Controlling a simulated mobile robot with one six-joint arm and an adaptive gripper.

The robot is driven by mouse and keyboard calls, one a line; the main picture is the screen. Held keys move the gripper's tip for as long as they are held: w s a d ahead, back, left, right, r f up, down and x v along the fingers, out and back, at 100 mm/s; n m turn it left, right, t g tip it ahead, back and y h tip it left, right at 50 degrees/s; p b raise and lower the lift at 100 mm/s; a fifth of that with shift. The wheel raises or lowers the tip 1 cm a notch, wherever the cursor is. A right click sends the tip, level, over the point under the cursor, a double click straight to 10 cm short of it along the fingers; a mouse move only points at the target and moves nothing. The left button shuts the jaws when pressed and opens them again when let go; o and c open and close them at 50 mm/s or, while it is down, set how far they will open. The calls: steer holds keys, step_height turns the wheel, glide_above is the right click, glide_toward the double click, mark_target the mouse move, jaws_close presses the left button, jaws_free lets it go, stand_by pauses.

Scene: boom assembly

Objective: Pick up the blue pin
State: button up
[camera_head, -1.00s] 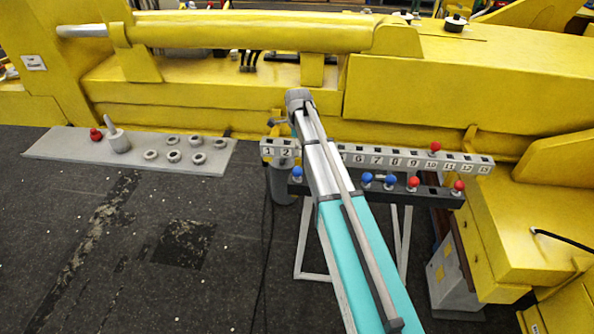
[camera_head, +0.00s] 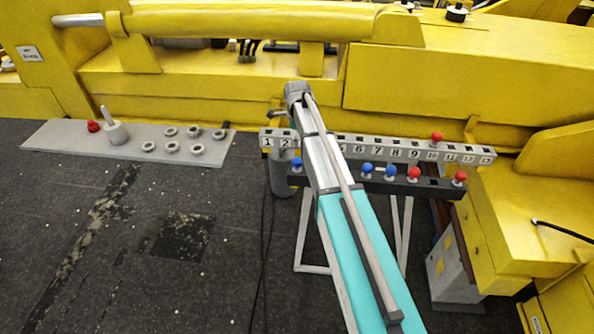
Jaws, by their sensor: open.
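Several pins stick up from a dark lower bar (camera_head: 435,188) of a stand. One blue pin (camera_head: 297,163) is at the bar's left end, just left of my arm. A second blue pin (camera_head: 367,168) and a third blue pin (camera_head: 391,171) stand close together right of my arm. My arm, a long teal and grey link, crosses the stand from the bottom of the view and hides part of it.
A numbered grey rail (camera_head: 345,149) runs behind the bar, with a red pin (camera_head: 436,137) on it. Red pins (camera_head: 414,174) share the bar. A grey plate (camera_head: 75,140) with rings lies left. Yellow machinery (camera_head: 440,85) closes off the back and right. Dark floor is open at front left.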

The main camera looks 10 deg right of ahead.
mark_target(297, 159)
steer(key=shift+f+b, duration=2.85)
steer(key=shift+f, duration=0.35)
steer(key=shift+f+b, duration=2.6)
steer(key=shift+b, duration=0.05)
steer(key=shift+c, duration=0.3)
jaws_close()
